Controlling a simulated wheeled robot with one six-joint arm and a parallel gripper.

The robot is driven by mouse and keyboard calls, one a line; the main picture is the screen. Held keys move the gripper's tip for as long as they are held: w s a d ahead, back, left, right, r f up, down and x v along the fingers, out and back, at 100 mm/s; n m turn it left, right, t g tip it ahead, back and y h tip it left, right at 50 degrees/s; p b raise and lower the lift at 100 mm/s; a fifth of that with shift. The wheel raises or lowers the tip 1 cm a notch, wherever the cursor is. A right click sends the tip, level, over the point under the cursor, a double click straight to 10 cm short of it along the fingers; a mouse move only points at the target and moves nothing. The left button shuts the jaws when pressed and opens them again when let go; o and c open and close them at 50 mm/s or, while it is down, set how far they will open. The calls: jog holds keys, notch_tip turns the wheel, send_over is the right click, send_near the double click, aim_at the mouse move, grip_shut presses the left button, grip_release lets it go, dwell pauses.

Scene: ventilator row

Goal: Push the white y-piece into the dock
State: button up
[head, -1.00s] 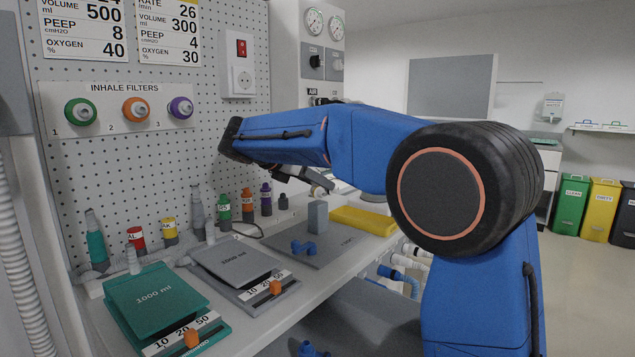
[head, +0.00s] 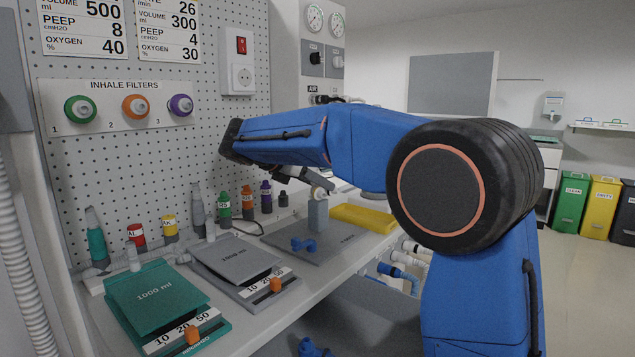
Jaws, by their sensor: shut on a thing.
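My gripper (head: 322,185) is small in the head view, at the end of my blue arm. It is shut on a small white piece, which I take to be the white y-piece (head: 319,193); the fingers hide part of it. The white piece is right at the top of an upright grey-blue block (head: 318,216), which I take to be the dock. I cannot tell whether it touches the block or how far in it sits. The block stands on a flat grey plate (head: 338,238).
A blue y-shaped fitting (head: 303,244) lies on the plate in front of the block. A yellow tray (head: 363,218) is to the right. Several coloured bottles stand along the pegboard. Grey (head: 236,254) and green (head: 155,292) test lungs lie on the bench at front left.

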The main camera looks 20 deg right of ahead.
jog(key=shift+f, duration=0.4)
grip_shut()
dwell(0.4)
jog(key=o, duration=1.6)
grip_release()
jog(key=shift+a+r, duration=0.1)
